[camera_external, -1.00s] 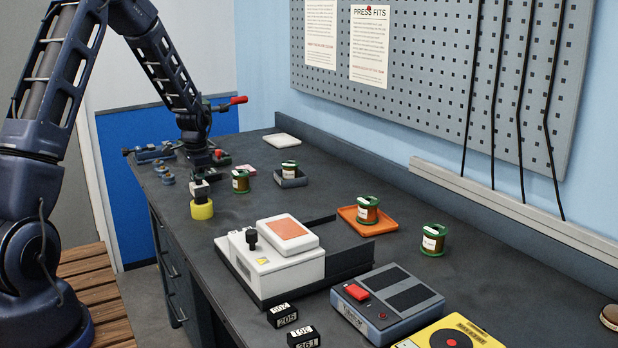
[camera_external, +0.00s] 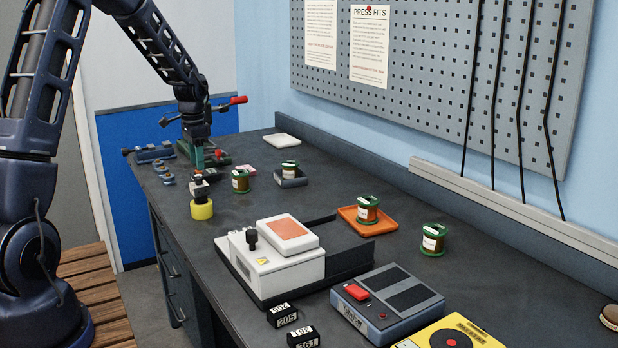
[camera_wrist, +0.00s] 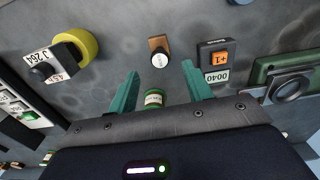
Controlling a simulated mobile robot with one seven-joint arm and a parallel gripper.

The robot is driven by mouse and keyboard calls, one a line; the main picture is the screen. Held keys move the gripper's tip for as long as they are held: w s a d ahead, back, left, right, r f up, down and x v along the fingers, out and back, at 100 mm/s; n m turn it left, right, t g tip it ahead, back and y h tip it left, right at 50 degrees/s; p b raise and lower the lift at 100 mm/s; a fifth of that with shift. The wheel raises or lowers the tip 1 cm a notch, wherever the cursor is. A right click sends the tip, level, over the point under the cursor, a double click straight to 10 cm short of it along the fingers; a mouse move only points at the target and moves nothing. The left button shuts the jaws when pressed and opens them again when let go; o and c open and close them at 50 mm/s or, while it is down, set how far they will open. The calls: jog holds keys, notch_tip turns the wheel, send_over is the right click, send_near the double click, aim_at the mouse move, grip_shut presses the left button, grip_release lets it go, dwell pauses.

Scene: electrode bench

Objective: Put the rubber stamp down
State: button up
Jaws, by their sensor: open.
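The rubber stamp (camera_wrist: 159,56) appears to be the small piece with a brown base and a pale round knob, in the upper middle of the wrist view. It stands on the dark bench, just beyond and between my gripper's fingertips (camera_wrist: 161,70). The two teal fingers are spread apart with nothing gripped between them. In the external view my gripper (camera_external: 198,162) points down over the far left part of the bench. I cannot pick out the stamp there; the gripper and nearby items crowd that spot.
A yellow ring with a black-and-white block (camera_wrist: 88,46) stands left in the wrist view. A dark box with an orange button (camera_wrist: 215,57) and a green vise-like tool (camera_wrist: 262,75) are to the right. A green spool (camera_wrist: 153,98) shows between the fingers. Bare bench (camera_external: 300,195) lies mid-view.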

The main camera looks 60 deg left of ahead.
jog(key=shift+r, duration=1.9)
jog(key=shift+d+r, duration=0.1)
jog(key=s+d+r+t, duration=0.1)
jog(key=s+d+r, duration=0.1)
jog(key=d+r, duration=0.5)
jog(key=s+d+r, duration=0.2)
jog(key=d+r, duration=0.2)
jog(key=d, duration=0.6)
jog(key=s+d+r+t, duration=0.1)
jog(key=d+r, duration=0.4)
jog(key=d, duration=0.4)
jog(key=s+d+r+t, duration=0.2)
jog(key=s+d, duration=1.4)
jog(key=s, duration=0.3)
jog(key=shift+d+r+t, duration=0.25)
jog(key=shift+d+t, duration=0.05)
jog(key=shift+d, duration=0.1)
